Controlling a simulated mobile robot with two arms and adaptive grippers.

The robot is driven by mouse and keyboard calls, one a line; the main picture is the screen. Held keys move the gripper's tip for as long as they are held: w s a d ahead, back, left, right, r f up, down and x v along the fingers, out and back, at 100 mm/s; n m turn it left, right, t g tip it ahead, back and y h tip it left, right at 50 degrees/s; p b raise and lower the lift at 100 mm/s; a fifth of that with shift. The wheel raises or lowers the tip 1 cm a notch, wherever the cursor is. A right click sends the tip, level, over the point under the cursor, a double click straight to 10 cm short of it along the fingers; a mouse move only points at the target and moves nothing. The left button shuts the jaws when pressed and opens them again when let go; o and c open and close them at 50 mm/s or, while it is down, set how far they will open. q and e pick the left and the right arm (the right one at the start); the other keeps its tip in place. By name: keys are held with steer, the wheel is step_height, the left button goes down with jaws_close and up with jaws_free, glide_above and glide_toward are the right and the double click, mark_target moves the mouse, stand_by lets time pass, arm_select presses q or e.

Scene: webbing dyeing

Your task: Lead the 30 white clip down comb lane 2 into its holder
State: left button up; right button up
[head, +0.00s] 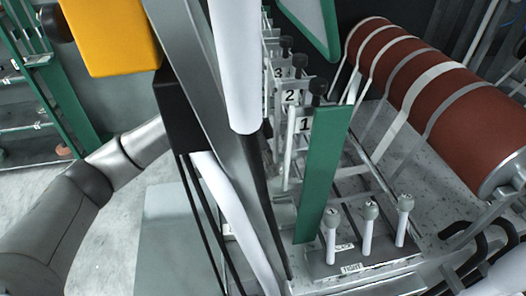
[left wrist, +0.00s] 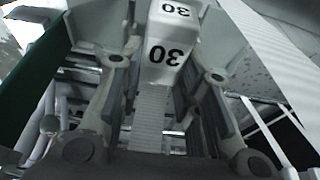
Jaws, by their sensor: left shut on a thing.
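The white clip (left wrist: 165,52), marked 30, sits between the fingers of my left gripper (left wrist: 165,70) in the left wrist view. The gripper is shut on it. A white ribbed webbing (left wrist: 152,120) shows beyond the clip, between the fingers. In the head view my left arm reaches in from the left and passes behind a grey column, so the gripper and clip are hidden there. The comb lanes carry number plates; plate 2 (head: 291,96) stands behind plate 1 (head: 305,125) and in front of plate 3 (head: 278,73). I cannot make out the clip's holder. My right gripper is not in view.
A tall green plate (head: 323,170) stands in front of the comb. A block of white pegs with grey knobs, labelled TIGHT (head: 351,268), is beside it. A red-brown roller (head: 440,95) with white bands lies at the right. The grey column (head: 190,60) and a yellow box (head: 112,35) block the view.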

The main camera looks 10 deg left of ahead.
arm_select(q)
steer(key=shift+d+f, duration=0.15)
steer(key=shift+f, duration=0.15)
steer(key=shift+y, duration=0.3)
steer(key=shift+f, duration=2.3)
steer(key=o, duration=1.2)
steer(key=shift+r, duration=0.1)
steer(key=v, duration=1.1)
steer(key=shift+r, duration=0.35)
steer(key=shift+a, duration=0.2)
